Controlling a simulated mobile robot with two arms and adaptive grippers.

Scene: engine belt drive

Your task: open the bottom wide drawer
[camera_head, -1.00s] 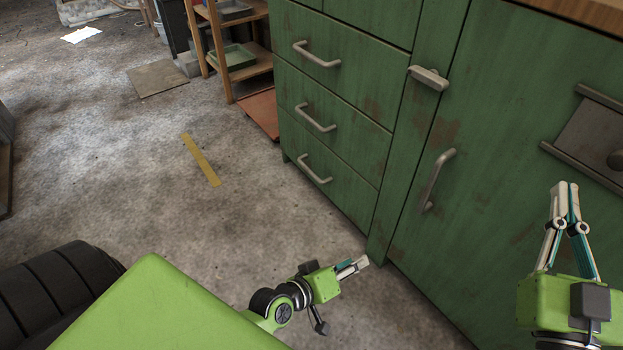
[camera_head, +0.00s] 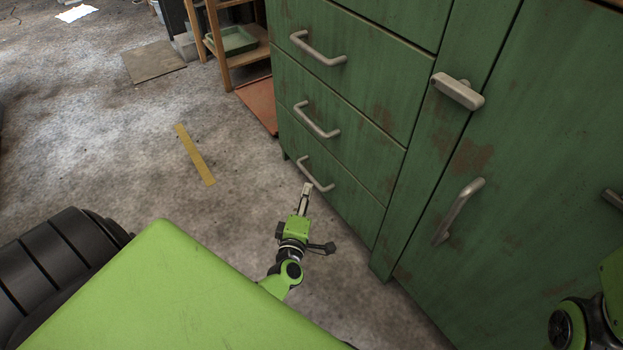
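The bottom wide drawer (camera_head: 338,200) is the lowest of the stacked drawers in the green cabinet and looks shut. Its light metal handle (camera_head: 314,173) is in view. My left gripper (camera_head: 306,187) points up at this handle; its fingertips are close below it in the picture. Whether they touch the handle, and whether the fingers are apart, I cannot tell. My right arm (camera_head: 590,325) shows only in part at the lower right edge; its fingers are out of view.
Two more drawer handles, a middle one (camera_head: 316,120) and an upper one (camera_head: 318,48), are above. A cabinet door with a handle (camera_head: 459,211) stands at right. A wooden shelf (camera_head: 228,50) stands behind left. The concrete floor left of the drawers is mostly clear, with a yellow strip (camera_head: 195,154).

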